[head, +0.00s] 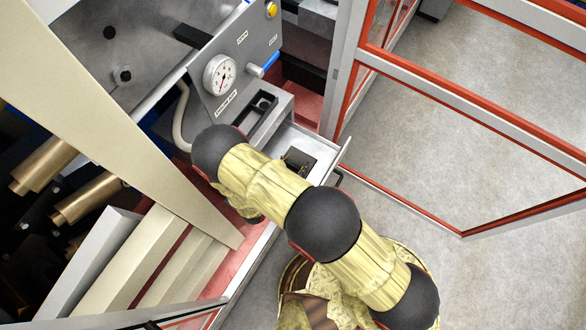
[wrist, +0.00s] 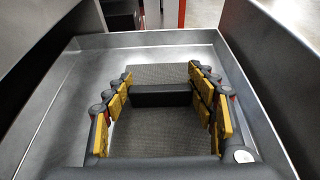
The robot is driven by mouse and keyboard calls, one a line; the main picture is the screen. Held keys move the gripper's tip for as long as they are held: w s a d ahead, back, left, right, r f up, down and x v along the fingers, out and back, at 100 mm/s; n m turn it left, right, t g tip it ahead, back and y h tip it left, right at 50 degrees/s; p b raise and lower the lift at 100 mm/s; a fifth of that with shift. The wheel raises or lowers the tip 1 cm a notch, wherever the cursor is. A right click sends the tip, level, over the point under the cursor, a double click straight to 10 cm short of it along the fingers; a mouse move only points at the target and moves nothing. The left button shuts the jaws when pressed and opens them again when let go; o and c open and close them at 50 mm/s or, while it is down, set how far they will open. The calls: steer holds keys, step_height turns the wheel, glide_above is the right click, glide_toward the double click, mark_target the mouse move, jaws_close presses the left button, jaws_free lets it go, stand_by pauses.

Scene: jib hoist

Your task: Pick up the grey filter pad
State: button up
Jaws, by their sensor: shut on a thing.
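The grey filter pad (wrist: 160,73) lies in an open metal drawer (wrist: 60,110), seen in the wrist view as a flat, textured grey slab. A black bar (wrist: 160,95) runs across it. My gripper (wrist: 161,80) reaches down into the drawer with its yellow-padded fingers on either side of the bar, closed on its ends. I cannot tell whether the pad is lifted off the drawer floor. In the head view the drawer (head: 326,152) is partly hidden by my arm, and a small dark shape shows inside it.
A grey panel with a pressure gauge (head: 220,75) and a blue-handled lever (head: 263,64) stands behind the drawer. An orange-edged clear door frame (head: 460,90) stands open at right. Open grey floor lies beyond.

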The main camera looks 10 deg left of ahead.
steer(key=shift+c, duration=1)
